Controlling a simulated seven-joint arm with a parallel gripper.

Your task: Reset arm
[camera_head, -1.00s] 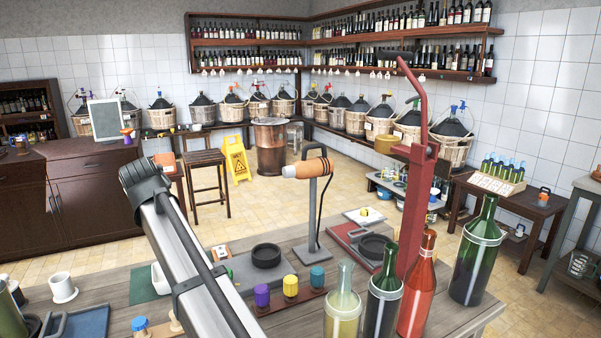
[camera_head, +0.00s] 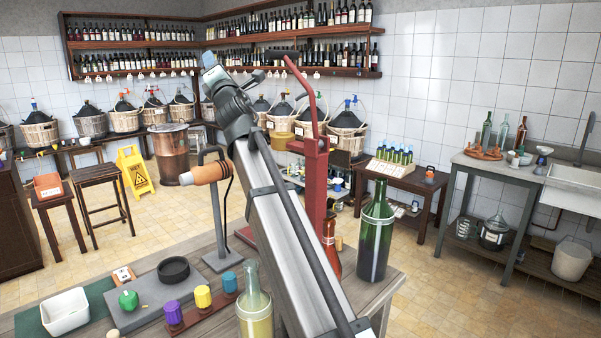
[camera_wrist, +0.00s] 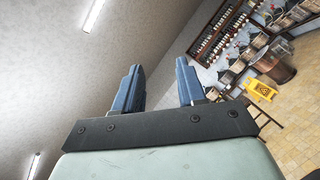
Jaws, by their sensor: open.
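My arm stretches up across the middle of the head view, and its end with my gripper (camera_head: 213,66) is raised high in front of the back shelves. In the wrist view my gripper (camera_wrist: 158,88) shows two blue fingers spread apart with nothing between them. The wrist camera looks tilted toward the ceiling and the back wall. My arm hides part of the workbench (camera_head: 368,315) and some of the bottles on it.
A red lever corker (camera_head: 313,185) stands close behind my arm. A green bottle (camera_head: 376,235), a red bottle (camera_head: 331,245) and a pale yellow bottle (camera_head: 254,315) stand on the bench. An orange-handled tool on a stand (camera_head: 207,174) is left of the arm. Open floor (camera_head: 455,270) lies right.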

